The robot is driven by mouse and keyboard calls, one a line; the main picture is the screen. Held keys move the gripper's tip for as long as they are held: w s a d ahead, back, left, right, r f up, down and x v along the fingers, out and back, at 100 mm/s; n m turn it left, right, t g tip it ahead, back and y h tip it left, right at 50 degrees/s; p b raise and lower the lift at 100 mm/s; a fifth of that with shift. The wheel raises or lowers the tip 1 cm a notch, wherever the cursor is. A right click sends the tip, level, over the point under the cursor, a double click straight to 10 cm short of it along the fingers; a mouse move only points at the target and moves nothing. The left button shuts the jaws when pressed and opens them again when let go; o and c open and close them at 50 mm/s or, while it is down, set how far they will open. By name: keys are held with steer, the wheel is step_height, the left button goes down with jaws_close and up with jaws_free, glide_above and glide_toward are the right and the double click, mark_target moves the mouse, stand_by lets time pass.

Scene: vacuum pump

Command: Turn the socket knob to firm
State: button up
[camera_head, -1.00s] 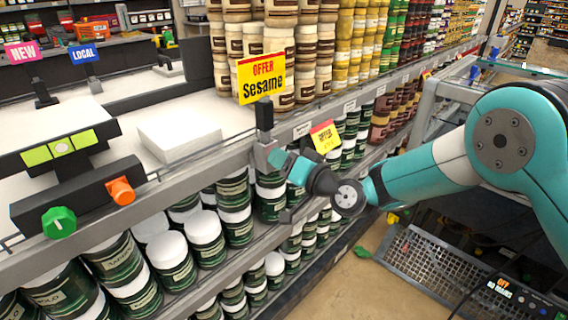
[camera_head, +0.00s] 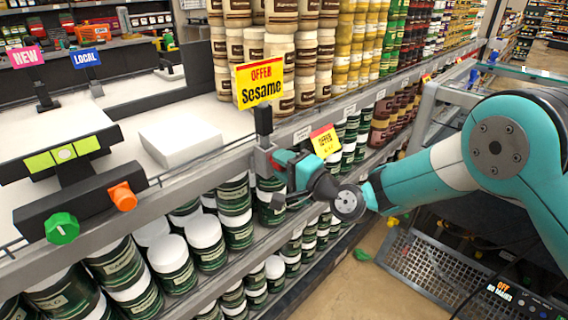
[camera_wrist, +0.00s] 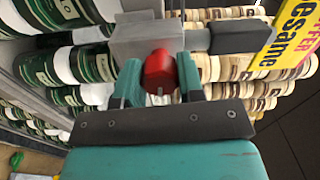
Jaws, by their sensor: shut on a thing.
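The socket is a grey block (camera_head: 263,160) on the shelf's front rail, with a black post above it carrying a yellow "Offer Sesame" sign. In the wrist view the grey block (camera_wrist: 145,38) fills the top middle. A red knob (camera_wrist: 160,70) sticks out of it towards my wrist camera, with a pale line on its lower edge. No "firm" marking is readable.
Green-labelled jars (camera_head: 205,240) stand below the rail, close under my gripper. A white box (camera_head: 180,137) lies on the shelf. A black control unit (camera_head: 85,205) with green and orange knobs stands at left. A metal basket (camera_head: 435,265) lies on the floor at right.

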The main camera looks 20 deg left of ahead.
steer(key=shift+f+m, duration=0.1)
steer(key=shift+m, duration=0.2)
steer(key=shift+s, duration=0.1)
steer(key=o, duration=0.9)
steer(key=shift+d, duration=0.1)
steer(key=b+v, duration=0.7)
steer(key=v, duration=1)
steer(key=shift+d, duration=0.15)
